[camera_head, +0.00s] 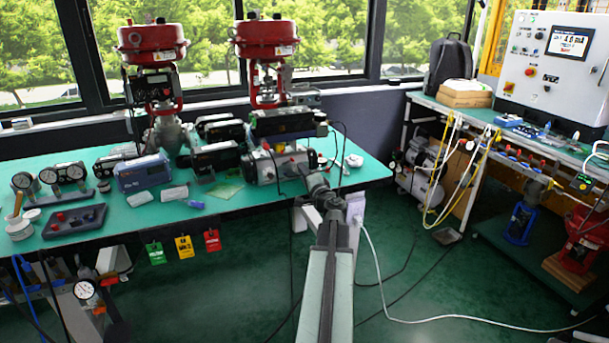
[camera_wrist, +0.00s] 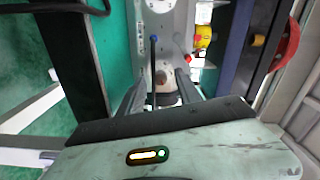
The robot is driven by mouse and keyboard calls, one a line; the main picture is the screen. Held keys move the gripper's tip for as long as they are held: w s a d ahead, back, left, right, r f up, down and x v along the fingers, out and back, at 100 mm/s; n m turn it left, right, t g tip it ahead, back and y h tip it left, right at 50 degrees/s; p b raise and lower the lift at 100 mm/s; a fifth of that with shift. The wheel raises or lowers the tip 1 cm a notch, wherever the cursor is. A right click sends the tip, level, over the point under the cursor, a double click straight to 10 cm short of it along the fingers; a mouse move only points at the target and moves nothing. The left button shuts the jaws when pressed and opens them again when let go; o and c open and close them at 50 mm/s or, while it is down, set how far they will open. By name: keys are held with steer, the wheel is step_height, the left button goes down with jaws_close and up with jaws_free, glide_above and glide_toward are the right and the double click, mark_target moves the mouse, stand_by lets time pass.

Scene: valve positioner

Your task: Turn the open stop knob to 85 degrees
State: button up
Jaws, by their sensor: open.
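My gripper (camera_wrist: 160,80) is open, its two fingers spread either side of a small round brownish part (camera_wrist: 161,78) on a grey metal face (camera_wrist: 165,25). This part may be the open stop knob, but I cannot read a label or its angle. A thin dark rod with a blue tip (camera_wrist: 154,39) crosses in front of it. I cannot tell whether the fingers touch anything. In the head view my gripper (camera_head: 316,183) is at the right end of the grey actuator unit (camera_head: 268,165) on the green bench (camera_head: 225,203); the knob cannot be made out there.
A yellow and red part (camera_wrist: 203,36) sits right of the grey face in the wrist view. In the head view, cables hang near my arm. A blue box (camera_head: 143,173), gauges (camera_head: 62,174) and red-topped valves (camera_head: 152,42) crowd the bench. The floor right of my arm is mostly free.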

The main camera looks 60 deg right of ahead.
steer(key=v, duration=0.7)
steer(key=shift+s, duration=0.25)
steer(key=shift+a, duration=0.1)
